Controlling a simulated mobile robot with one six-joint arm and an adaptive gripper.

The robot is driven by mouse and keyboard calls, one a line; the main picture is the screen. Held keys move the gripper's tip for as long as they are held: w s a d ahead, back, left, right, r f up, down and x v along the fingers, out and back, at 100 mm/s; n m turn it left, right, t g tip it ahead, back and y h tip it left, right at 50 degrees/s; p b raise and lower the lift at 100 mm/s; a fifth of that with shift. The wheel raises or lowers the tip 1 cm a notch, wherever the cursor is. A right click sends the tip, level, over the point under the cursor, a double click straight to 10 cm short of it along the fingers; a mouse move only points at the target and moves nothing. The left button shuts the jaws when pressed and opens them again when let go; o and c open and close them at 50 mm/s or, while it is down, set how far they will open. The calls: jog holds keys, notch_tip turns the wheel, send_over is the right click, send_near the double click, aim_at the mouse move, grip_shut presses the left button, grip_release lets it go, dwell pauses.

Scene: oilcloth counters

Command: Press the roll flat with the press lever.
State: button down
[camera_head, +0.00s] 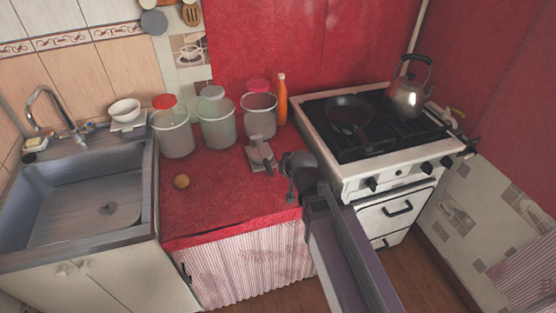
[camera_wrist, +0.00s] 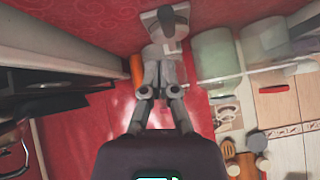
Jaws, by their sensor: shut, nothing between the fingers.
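The roll (camera_head: 181,181) is a small, round, golden-brown ball. It lies on the red counter, to the left of the press and apart from it. The press (camera_head: 260,153) is a small grey device standing upright on the counter; its lever cannot be clearly told from its body. In the wrist view the press (camera_wrist: 166,22) shows at the top, just beyond the fingertips. My gripper (camera_head: 289,180) is shut and empty at the right of the press. In the wrist view my gripper (camera_wrist: 162,62) points toward the press; whether they touch is unclear. The roll is not visible there.
Several canisters, including a red-lidded one (camera_head: 172,133), and an orange bottle (camera_head: 282,99) stand behind the press. The stove (camera_head: 345,170) with a pan (camera_head: 349,112) and kettle (camera_head: 407,96) is at right. The sink (camera_head: 85,205) is at left. The counter front is clear.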

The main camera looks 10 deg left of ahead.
jog(key=shift+s+d+r, duration=0.3)
jog(key=shift+s+d, duration=0.1)
jog(key=shift+s, duration=0.3)
jog(key=s+d+m+g+h+p, duration=0.1)
jog(key=s+d+g+h+p, duration=0.1)
jog(key=d, duration=1)
jog(key=s+d+f+m+g+h+p, duration=0.1)
jog(key=s+d+g, duration=0.4)
jog(key=d, duration=0.7)
jog(key=shift+s+d+f+m+h+p, duration=0.15)
jog(key=shift+s+d+m+h+p, duration=0.25)
jog(key=shift+s+m+h+p, duration=0.25)
